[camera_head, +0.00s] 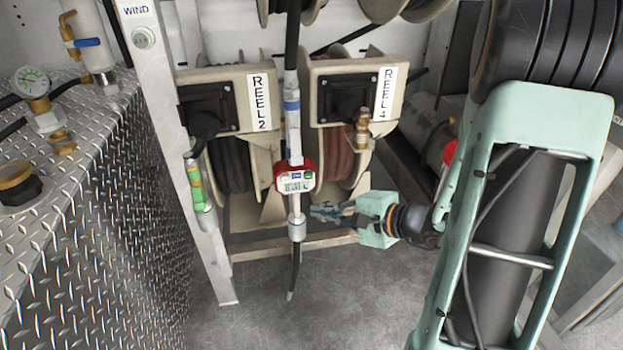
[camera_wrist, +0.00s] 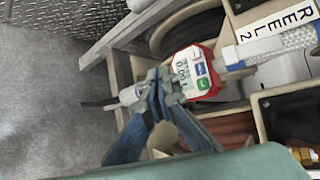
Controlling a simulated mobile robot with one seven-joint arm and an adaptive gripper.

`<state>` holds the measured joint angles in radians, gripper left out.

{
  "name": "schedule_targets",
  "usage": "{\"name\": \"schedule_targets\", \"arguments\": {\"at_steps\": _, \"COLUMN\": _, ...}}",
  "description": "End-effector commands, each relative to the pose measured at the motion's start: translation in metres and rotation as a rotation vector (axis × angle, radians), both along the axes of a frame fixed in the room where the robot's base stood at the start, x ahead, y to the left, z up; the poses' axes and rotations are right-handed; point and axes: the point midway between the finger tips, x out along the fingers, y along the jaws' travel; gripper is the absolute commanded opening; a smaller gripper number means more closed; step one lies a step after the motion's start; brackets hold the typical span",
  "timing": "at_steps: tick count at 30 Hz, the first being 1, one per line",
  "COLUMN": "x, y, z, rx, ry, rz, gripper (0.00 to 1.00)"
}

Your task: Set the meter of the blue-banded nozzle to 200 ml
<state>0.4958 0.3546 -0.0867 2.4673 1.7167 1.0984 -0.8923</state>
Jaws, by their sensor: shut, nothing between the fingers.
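The blue-banded nozzle (camera_head: 292,105) hangs upright in front of the reels, with a blue band on its upper part. Its red-framed meter (camera_head: 295,178) has a small grey display and buttons. My gripper (camera_head: 318,211) is shut and empty, just right of and below the meter. In the wrist view, the shut fingertips (camera_wrist: 160,86) overlap the meter's lower edge; whether they touch it I cannot tell.
Reel 2 (camera_head: 227,98) and Reel 4 (camera_head: 345,88) stand behind the nozzle. A green-banded nozzle (camera_head: 198,188) hangs at the left by a white post (camera_head: 170,130). A brass fitting (camera_head: 362,128) hangs at the right. A diamond-plate cabinet (camera_head: 110,190) fills the left; the floor in front is clear.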

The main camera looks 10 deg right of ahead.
Motion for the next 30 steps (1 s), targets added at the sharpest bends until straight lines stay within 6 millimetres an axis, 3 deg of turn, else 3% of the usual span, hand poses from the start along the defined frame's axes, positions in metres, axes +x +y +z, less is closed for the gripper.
{"name": "schedule_targets", "arguments": {"at_steps": 8, "x": 0.006, "y": 0.0, "z": 0.001, "rx": -0.002, "ry": 0.0, "rz": 0.002, "gripper": 0.0}}
{"name": "schedule_targets", "arguments": {"at_steps": 24, "x": 0.074, "y": 0.0, "z": -0.001, "rx": -0.003, "ry": -0.002, "rz": 0.003, "gripper": 0.0}}
{"name": "schedule_targets", "arguments": {"at_steps": 30, "x": 0.086, "y": 0.0, "z": 0.0, "rx": -0.002, "ry": -0.001, "rz": 0.002, "gripper": 0.0}}
